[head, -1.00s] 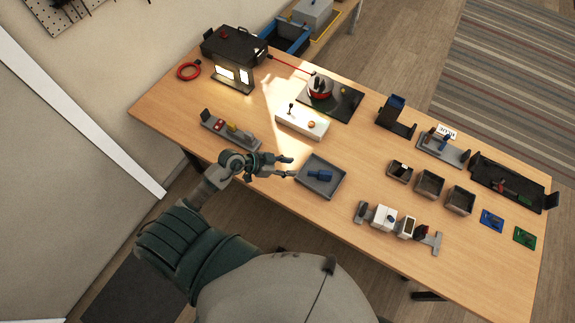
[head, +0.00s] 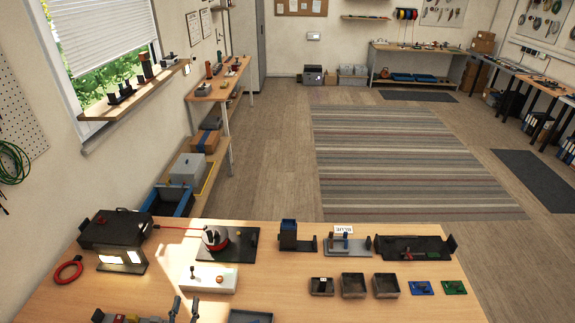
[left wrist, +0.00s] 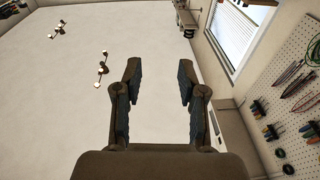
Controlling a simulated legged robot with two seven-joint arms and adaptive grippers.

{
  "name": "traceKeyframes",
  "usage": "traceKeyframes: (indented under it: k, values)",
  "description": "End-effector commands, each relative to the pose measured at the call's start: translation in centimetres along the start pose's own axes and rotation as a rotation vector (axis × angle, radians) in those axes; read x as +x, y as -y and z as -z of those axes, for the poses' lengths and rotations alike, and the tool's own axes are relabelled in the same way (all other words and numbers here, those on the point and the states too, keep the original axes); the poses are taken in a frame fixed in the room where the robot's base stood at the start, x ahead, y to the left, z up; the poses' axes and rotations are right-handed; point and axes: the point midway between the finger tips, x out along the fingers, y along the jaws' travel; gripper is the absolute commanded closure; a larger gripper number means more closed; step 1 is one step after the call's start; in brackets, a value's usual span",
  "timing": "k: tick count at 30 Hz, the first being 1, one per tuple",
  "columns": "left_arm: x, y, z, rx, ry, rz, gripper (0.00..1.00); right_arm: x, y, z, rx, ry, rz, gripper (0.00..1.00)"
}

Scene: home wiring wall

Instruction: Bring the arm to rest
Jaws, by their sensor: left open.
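My left gripper (left wrist: 157,82) is open and empty in the left wrist view, its two dark fingers spread apart with pale ceiling or wall behind them. In the head view, the tips of my left gripper (head: 184,306) show at the bottom edge, above the front of the wooden workbench (head: 290,285). The rest of that arm is out of frame. My right gripper is in neither view.
The bench holds a black case (head: 115,229), a red ring (head: 68,272), a white switch box (head: 208,278), a grey tray (head: 250,317) cut by the lower edge, and open bins (head: 353,285). A striped rug (head: 400,160) lies on clear floor beyond.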

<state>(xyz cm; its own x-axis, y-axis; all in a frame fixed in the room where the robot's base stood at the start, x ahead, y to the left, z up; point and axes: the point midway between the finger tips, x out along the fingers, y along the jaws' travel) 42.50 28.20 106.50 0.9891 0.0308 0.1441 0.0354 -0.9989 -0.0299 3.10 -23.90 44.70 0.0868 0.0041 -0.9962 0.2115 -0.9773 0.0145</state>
Motion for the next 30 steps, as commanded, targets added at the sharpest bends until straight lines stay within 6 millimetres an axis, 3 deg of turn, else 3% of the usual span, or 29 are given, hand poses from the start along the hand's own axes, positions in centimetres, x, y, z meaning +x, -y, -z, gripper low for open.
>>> traceKeyframes:
  k: [2, 4, 9, 15, 20, 30]
  values:
    - [-1.9, 2.3, -3.1, -0.01, 0.176, 0.178, 0.6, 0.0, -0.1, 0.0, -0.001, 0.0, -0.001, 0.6]
    - [-4.3, 3.2, -6.5, 0.001, 0.381, 0.268, 0.6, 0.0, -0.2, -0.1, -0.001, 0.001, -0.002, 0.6]
    - [-11.1, 1.2, -12.9, 0.041, 0.841, 0.247, 0.6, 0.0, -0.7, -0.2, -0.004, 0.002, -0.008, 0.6]
    - [-17.9, -3.1, -15.8, 0.082, 1.2, 0.038, 0.6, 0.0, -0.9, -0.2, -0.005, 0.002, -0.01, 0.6]
    - [-22.9, -6.8, -16.2, 0.111, 1.402, -0.191, 0.6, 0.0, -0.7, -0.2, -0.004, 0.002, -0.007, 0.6]
    - [-23.3, -7.4, -28.8, 0.121, 1.455, -0.198, 0.6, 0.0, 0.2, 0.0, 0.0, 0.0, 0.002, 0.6]
